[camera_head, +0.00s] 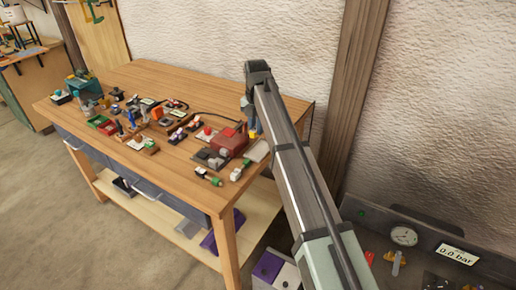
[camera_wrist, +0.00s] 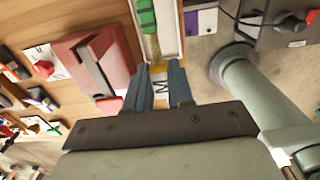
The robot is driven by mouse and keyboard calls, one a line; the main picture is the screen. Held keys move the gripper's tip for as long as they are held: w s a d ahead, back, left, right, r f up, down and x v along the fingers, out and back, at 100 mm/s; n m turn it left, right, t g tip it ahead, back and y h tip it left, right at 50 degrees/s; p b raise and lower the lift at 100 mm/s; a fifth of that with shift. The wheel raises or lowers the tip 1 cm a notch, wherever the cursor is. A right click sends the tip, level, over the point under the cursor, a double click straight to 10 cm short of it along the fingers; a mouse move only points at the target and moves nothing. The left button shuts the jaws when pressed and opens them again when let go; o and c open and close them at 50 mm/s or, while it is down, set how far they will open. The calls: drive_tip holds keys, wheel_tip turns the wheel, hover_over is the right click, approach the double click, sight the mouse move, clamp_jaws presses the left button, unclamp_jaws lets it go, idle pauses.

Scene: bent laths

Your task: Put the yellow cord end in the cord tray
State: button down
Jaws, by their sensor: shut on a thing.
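My gripper (camera_head: 251,127) is over the right end of the workbench and points down. In the wrist view its two blue-grey fingers (camera_wrist: 160,68) stand a little apart, shut on the yellow cord end. A small yellow patch of the cord end (camera_head: 252,134) shows just below the fingers in the head view. It also shows as a yellow strip (camera_wrist: 154,47) by the fingertips in the wrist view. The pale cord tray (camera_head: 257,152) lies below and beside the gripper at the bench's right edge. Its white wall (camera_wrist: 179,30) shows beyond the fingertips. Whether the cord end touches the tray is unclear.
A red box (camera_head: 229,141) stands close left of the tray; it is also large in the wrist view (camera_wrist: 97,62). A green piece (camera_wrist: 147,17) lies at the tray's left side. Many small parts crowd the bench (camera_head: 180,80); its back is clearer. A gauge panel (camera_head: 404,236) stands at lower right.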

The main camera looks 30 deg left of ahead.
sight(256, 154)
wheel_tip(256, 154, down, 9)
idle(0.5)
drive_tip(key=c, duration=1.3)
unclamp_jaws()
drive_tip(key=shift+f, duration=0.1)
drive_tip(key=shift+o, duration=0.2)
wheel_tip(256, 154, up, 12)
drive_tip(key=shift+r, duration=0.15)
